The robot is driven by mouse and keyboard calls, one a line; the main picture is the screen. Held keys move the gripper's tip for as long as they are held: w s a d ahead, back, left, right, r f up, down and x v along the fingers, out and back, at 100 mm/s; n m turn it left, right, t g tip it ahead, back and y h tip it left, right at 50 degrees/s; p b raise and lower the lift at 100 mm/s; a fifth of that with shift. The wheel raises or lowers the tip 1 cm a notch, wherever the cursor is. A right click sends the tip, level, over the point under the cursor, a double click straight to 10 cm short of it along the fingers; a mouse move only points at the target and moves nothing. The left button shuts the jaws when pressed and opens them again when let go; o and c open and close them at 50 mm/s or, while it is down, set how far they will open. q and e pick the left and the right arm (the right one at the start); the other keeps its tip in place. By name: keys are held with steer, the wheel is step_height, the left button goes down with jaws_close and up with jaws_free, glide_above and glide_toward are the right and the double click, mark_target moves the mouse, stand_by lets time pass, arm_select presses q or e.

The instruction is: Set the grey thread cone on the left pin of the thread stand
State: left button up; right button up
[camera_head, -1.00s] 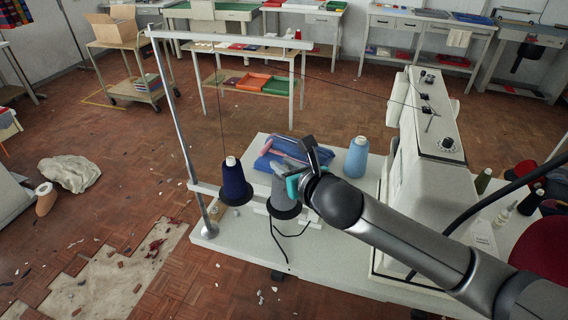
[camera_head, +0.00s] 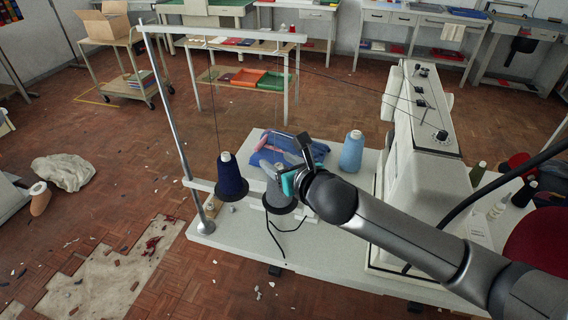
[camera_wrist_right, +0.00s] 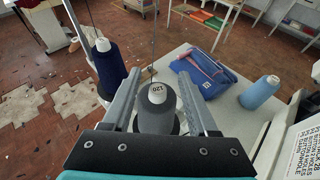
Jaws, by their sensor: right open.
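The grey thread cone (camera_head: 278,199) stands upright over a black dish on the right side of the white thread stand (camera_head: 203,186), and appears to rest there. A dark navy cone (camera_head: 230,178) sits on the stand's other dish, to its left. My right gripper (camera_head: 280,173) is at the grey cone. In the right wrist view its two fingers (camera_wrist_right: 159,80) are apart, one on each side of the grey cone (camera_wrist_right: 158,110), with visible gaps. My left gripper is not in view.
The white sewing machine (camera_head: 418,130) stands to the right. A metal post (camera_head: 176,125) rises at the left, and a thread runs down to the navy cone.

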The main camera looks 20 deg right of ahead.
steer(key=p+v, duration=0.2)
steer(key=v, duration=1.3)
steer(key=shift+s, duration=0.1)
